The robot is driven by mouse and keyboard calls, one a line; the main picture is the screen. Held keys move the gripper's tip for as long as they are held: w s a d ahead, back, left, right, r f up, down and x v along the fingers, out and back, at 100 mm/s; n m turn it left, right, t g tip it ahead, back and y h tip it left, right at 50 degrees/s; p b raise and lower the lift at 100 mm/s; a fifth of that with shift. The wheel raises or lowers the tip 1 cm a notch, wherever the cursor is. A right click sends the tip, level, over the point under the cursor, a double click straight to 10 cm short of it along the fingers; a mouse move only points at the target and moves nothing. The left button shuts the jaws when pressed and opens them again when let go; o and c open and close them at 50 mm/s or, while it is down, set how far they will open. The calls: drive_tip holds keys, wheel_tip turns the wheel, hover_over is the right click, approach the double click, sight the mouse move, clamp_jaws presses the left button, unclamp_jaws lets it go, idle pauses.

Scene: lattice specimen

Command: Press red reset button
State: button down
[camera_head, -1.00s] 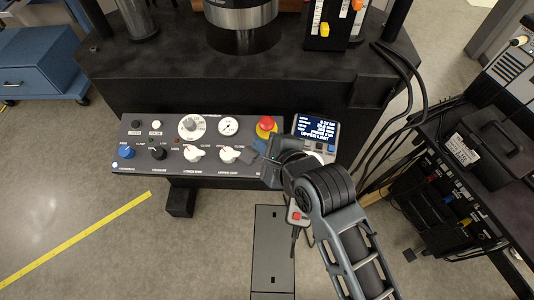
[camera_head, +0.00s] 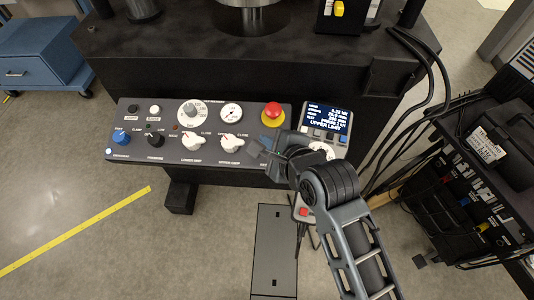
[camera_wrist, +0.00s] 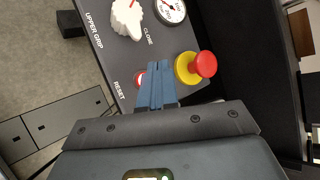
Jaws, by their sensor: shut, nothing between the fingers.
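The red reset button (camera_wrist: 138,79) shows in the wrist view beside the printed word RESET, at the panel's lower edge. My gripper's blue fingers (camera_wrist: 158,75) are closed together with nothing between them. In that view they overlap the right part of the button; whether they touch it I cannot tell. In the head view my gripper (camera_head: 256,149) is over the lower right part of the black control panel (camera_head: 150,167), and the reset button is hidden behind it. A larger red mushroom button (camera_wrist: 204,64) on a yellow base is just right of the fingers; it also shows in the head view (camera_head: 273,111).
A white upper grip knob (camera_wrist: 127,17) and a gauge (camera_wrist: 170,10) are close to the fingers. A lit display (camera_head: 326,118) stands right of the panel. Black cables (camera_head: 427,85) hang at the right near a dark equipment cart (camera_head: 470,190).

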drive_tip(key=shift+w+f+b, duration=0.15)
drive_tip(key=shift+f+b, duration=0.05)
drive_tip(key=shift+f, duration=0.4)
drive_tip(key=shift+w+f+b, duration=0.15)
drive_tip(key=shift+f, duration=0.4)
drive_tip(key=shift+f, duration=0.1)
idle(1.1)
drive_tip(key=shift+w+f, duration=0.1)
drive_tip(key=shift+f, duration=0.2)
drive_tip(key=shift+w+f, duration=0.1)
drive_tip(key=shift+f, duration=0.25)
idle(0.8)
drive_tip(key=shift+r, duration=0.1)
drive_tip(key=shift+s+r+p, duration=0.2)
drive_tip(key=shift+r+p, duration=0.5)
drive_tip(key=shift+p, duration=0.25)
drive_tip(key=r+p, duration=0.2)
drive_tip(key=s+r+p, duration=0.1)
drive_tip(key=r+p, duration=0.1)
drive_tip(key=p, duration=0.1)
drive_tip(key=shift+s+r, duration=0.15)
drive_tip(key=shift+r, duration=0.2)
idle(2.3)
